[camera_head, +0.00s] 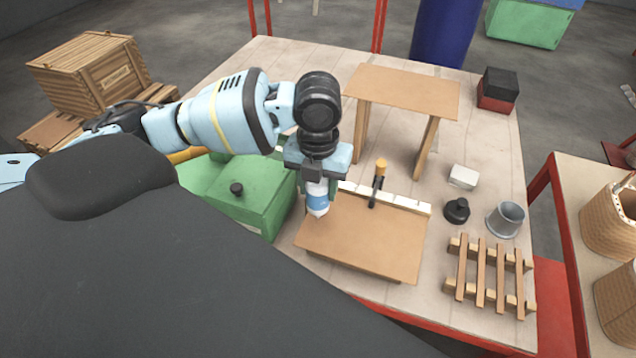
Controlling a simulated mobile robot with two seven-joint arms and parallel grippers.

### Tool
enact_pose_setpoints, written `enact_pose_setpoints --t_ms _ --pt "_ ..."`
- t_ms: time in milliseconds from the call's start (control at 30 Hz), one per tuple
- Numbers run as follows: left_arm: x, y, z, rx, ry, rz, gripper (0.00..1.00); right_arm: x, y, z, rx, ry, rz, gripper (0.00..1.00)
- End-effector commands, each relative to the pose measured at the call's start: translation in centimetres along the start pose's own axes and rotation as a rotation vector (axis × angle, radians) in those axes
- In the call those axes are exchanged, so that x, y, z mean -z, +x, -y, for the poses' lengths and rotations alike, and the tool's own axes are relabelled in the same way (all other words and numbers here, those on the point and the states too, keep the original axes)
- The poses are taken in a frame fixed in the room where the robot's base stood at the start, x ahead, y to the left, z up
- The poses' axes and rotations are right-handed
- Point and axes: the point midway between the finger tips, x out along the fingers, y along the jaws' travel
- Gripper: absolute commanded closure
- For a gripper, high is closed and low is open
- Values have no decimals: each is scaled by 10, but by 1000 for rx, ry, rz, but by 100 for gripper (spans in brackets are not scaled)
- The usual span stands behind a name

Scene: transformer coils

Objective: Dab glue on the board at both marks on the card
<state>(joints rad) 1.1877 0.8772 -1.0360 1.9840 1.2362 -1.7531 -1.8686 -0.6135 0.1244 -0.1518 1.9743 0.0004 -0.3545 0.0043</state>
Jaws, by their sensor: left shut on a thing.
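My left gripper (318,172) is shut on a white glue bottle with a blue band (317,198). The bottle points nozzle down over the far left corner of the flat brown board (365,245). I cannot tell whether the nozzle touches the board. A narrow white card (410,204) with small dark marks lies along the board's far edge; its left part is hidden behind the bottle and gripper. No glue dab shows on the visible board. My right gripper is not in view.
A dark tool with an orange end (380,168) stands at the card. A green box (262,205) is left of the board. A wooden stand (405,88) is behind. A black weight (457,211), grey cup (506,219), white block (463,177) and slatted rack (490,273) are right.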

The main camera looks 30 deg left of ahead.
Motion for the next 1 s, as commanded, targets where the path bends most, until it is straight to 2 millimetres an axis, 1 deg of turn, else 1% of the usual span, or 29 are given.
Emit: enact_pose_setpoints --t_ms 567,1000 --pt "0 6 0 0 0 0 83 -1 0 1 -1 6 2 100" --pt "0 6 0 0 0 0 83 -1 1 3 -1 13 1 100"
